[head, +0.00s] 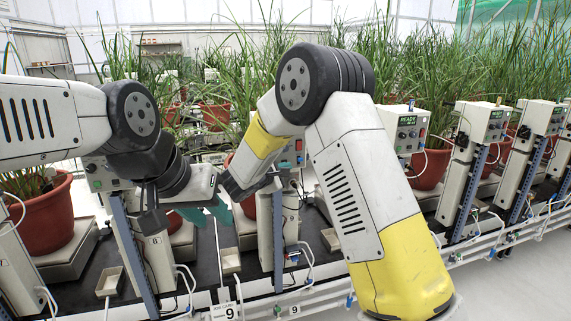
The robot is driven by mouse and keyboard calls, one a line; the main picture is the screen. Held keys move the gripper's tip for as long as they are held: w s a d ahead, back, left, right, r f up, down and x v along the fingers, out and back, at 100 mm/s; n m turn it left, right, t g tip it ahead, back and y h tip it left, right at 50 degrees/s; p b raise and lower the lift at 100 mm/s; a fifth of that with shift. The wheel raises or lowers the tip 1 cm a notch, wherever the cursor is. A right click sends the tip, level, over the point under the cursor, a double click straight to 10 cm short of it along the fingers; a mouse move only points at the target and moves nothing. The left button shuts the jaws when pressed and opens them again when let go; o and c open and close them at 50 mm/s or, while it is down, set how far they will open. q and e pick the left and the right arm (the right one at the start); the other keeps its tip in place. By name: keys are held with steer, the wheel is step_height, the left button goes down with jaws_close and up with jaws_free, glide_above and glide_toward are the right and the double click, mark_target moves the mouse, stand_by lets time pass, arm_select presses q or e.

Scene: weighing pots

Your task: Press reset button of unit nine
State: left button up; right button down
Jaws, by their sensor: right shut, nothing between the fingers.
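The unit nine control box (291,152) stands in the middle, partly hidden behind my right arm. Red and dark controls show on its front face; I cannot tell which one is the reset button. A number 9 tag (230,312) hangs on the front rail.
More control boxes on posts, one reading READY (408,121), stand in a row to the right. Red pots (38,215) with tall grass stand on scales behind. White pipes (500,235) run along the front. The floor at lower right is clear.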

steer(key=shift+w, duration=0.15)
steer(key=shift+w+a, duration=0.1)
steer(key=shift+w, duration=0.15)
steer(key=shift+w+a, duration=0.1)
steer(key=shift+w, duration=0.25)
stand_by(0.5)
steer(key=shift+s, duration=0.2)
steer(key=shift+s+d, duration=0.25)
steer(key=shift+s, duration=0.35)
steer(key=s, duration=0.1)
steer(key=s+d, duration=0.1)
steer(key=s, duration=0.2)
steer(key=shift+s+d, duration=0.25)
steer(key=shift+s, duration=0.1)
stand_by(0.6)
